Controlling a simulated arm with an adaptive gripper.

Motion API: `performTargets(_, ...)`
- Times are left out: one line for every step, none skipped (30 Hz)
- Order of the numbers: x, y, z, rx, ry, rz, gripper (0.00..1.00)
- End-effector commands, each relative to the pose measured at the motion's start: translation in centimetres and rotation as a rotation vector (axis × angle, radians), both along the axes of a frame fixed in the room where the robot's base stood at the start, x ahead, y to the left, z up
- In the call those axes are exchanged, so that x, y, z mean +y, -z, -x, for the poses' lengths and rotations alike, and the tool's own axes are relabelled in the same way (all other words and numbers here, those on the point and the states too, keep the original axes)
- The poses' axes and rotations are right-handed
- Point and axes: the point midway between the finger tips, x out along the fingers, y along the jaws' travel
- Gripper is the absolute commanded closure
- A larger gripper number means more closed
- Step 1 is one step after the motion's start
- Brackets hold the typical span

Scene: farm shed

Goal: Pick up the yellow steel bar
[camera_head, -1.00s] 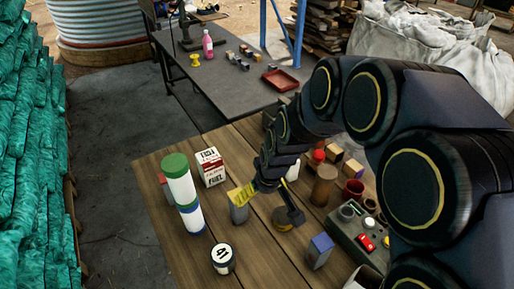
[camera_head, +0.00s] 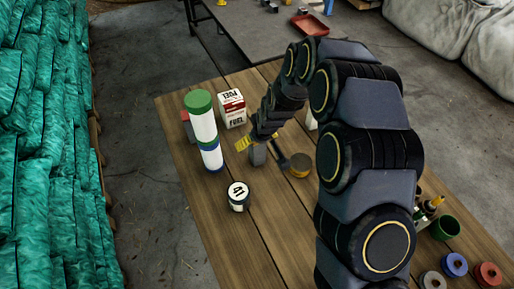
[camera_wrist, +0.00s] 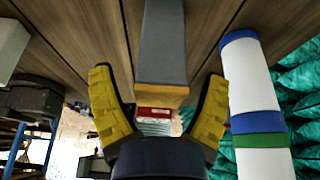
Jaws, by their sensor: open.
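A grey block-like bar (camera_wrist: 162,45) with a dull yellow end edge fits the steel bar best; most of its surface looks grey. In the wrist view it lies between my gripper's (camera_wrist: 159,75) two yellow fingers, with a gap on each side. The fingers are spread open and hold nothing.
Stacked white cylinders with green and blue lids (camera_head: 205,135) stand close left. A fuel carton (camera_head: 232,108) is behind, and a small jar (camera_head: 238,196) is in front. A round brown-topped item (camera_head: 300,164) sits to the right. Bare wooden table (camera_head: 235,245) lies in front.

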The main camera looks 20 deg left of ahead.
Motion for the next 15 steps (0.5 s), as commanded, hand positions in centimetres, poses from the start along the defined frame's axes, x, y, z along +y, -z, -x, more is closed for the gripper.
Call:
performTargets(0.18, 0.72, -0.14, 0.002, 0.000, 0.001, 0.23)
performTargets(0.27, 0.94, -0.26, 0.001, 0.000, 0.001, 0.23)
performTargets(0.37, 1.13, -0.39, -0.001, 0.000, 0.000, 0.23)
performTargets(0.42, 1.23, -0.44, -0.002, 0.000, -0.001, 0.23)
performTargets(0.44, 1.28, -0.48, -0.003, -0.001, -0.001, 0.23)
performTargets(0.45, 1.28, -0.49, -0.003, -0.001, -0.001, 0.23)
performTargets(0.45, 1.28, -0.48, -0.003, -0.001, -0.001, 0.23)
performTargets(0.44, 1.26, -0.48, -0.003, -0.001, -0.001, 0.23)
performTargets(0.43, 1.26, -0.47, -0.002, -0.001, 0.000, 0.23)
performTargets(0.42, 1.26, -0.46, -0.002, -0.001, 0.000, 0.23)
performTargets(0.42, 1.26, -0.46, -0.002, -0.001, 0.000, 0.28)
performTargets(0.43, 1.26, -0.45, -0.002, -0.001, 0.000, 0.45)
performTargets(0.42, 1.26, -0.46, -0.002, -0.001, 0.000, 0.58)
performTargets(0.41, 1.27, -0.44, -0.002, -0.001, 0.000, 0.70)
performTargets(0.41, 1.27, -0.44, -0.002, -0.001, 0.000, 0.87)
